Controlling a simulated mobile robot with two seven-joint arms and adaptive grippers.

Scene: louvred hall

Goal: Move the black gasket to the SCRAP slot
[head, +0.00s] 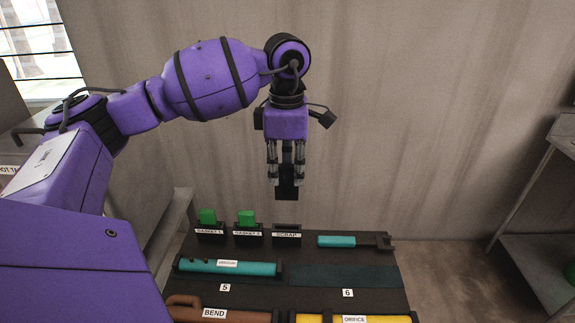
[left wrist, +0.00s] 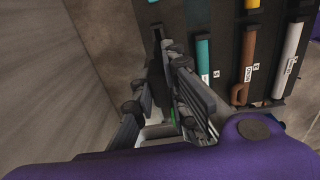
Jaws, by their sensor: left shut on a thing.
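The black gasket (head: 287,191) is a small dark block in the head view, held upright between the fingertips of my left gripper (head: 286,178). The left gripper points down and is shut on it. The SCRAP slot (head: 286,234) is a black holder with a white label at the back of the dark board. In the picture, the gasket is above this slot, with a gap between them. In the left wrist view the gripper's fingers (left wrist: 165,75) show, but the gasket is hard to make out against the dark board. My right gripper is not in view.
Two labelled gasket slots left of SCRAP hold green gaskets (head: 207,216) (head: 246,218). A teal-handled tool (head: 337,241) lies to the right. A teal cylinder (head: 215,267), a brown BEND piece (head: 237,317) and a yellow ORIFICE piece (head: 372,319) lie nearer. Shelving (head: 535,258) stands far right.

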